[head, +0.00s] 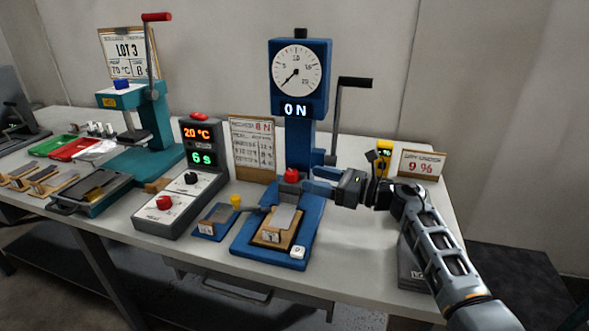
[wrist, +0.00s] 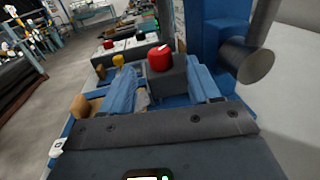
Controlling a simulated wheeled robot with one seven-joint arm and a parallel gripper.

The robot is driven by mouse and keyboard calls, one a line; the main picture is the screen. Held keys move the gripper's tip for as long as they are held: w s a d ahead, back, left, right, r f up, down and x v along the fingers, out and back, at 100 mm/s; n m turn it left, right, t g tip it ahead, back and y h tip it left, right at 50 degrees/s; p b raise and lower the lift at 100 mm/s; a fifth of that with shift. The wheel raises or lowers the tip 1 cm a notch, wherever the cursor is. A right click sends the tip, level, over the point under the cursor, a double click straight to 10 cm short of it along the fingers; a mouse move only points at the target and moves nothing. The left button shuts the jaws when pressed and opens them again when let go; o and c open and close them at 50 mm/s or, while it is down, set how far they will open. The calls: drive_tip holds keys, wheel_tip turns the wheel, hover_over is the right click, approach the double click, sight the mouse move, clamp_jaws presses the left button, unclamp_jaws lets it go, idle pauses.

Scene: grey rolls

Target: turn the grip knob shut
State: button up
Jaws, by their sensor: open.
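The red grip knob (head: 291,175) sits at the foot of the blue tester's column, behind the blue base (head: 243,246). In the wrist view the knob (wrist: 160,56) has a pale mark on top and stands on a dark block (wrist: 167,82). My gripper (head: 311,180) is open and just right of the knob, pointing left at it. In the wrist view its two blue fingers lie left and right of the knob and block. I see no contact, but cannot tell how deep the knob is between the fingers.
The tester's dial (head: 297,70) stands above, its display (head: 296,110) reading "0 N". A black crank lever (head: 339,115) rises behind my gripper. A control box (head: 182,190) with another red knob stands left. A yellow-knobbed blue block (head: 213,222) sits between.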

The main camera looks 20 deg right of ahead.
sight(292, 172)
drive_tip(key=shift+x, duration=3.55)
drive_tip(key=c, duration=0.9)
